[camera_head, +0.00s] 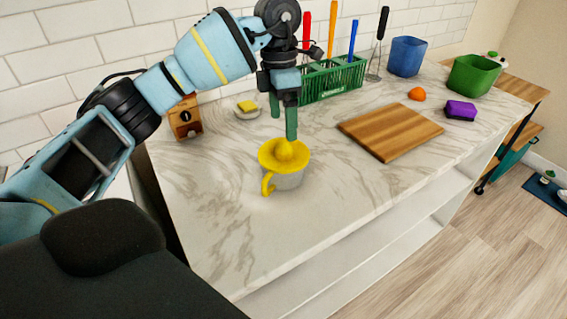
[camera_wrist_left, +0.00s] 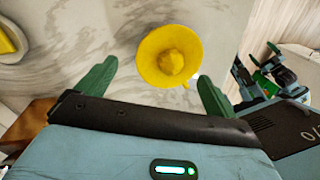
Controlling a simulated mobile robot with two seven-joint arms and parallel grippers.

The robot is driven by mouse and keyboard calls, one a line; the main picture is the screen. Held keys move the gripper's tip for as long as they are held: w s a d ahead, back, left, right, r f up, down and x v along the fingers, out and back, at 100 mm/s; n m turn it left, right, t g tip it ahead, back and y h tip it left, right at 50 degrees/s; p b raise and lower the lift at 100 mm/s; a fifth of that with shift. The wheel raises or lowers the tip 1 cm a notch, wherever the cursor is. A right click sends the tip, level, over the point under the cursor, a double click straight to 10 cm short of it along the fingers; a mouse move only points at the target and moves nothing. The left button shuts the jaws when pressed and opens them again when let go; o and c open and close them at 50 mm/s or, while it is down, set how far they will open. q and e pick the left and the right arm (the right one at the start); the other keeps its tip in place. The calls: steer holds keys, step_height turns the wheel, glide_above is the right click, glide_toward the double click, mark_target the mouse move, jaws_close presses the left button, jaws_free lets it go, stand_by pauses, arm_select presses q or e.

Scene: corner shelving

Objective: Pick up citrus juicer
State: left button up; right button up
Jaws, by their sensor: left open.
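The citrus juicer (camera_head: 284,165) stands upright on the marble counter. It has a yellow dished top with a cone, a yellow handle at its left front and a grey cup below. My left gripper (camera_head: 288,128) points down just above and behind the juicer in the head view. In the left wrist view, the juicer's yellow top (camera_wrist_left: 169,58) lies beyond and between the two green fingers (camera_wrist_left: 155,85), which are spread apart and empty. The cup is hidden under the top there.
A cutting board (camera_head: 390,132) lies to the right. A green rack (camera_head: 333,80) with utensils stands behind. A wooden box (camera_head: 185,116) and a sponge on a dish (camera_head: 248,107) are at the left back. The counter (camera_head: 225,225) in front of the juicer is clear.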

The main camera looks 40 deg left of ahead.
mark_target(284, 163)
arm_select(q)
steer(key=f, duration=0.3)
steer(key=s+f, duration=0.1)
steer(key=shift+d+f, duration=0.25)
steer(key=shift+f, duration=0.15)
steer(key=c, duration=1.5)
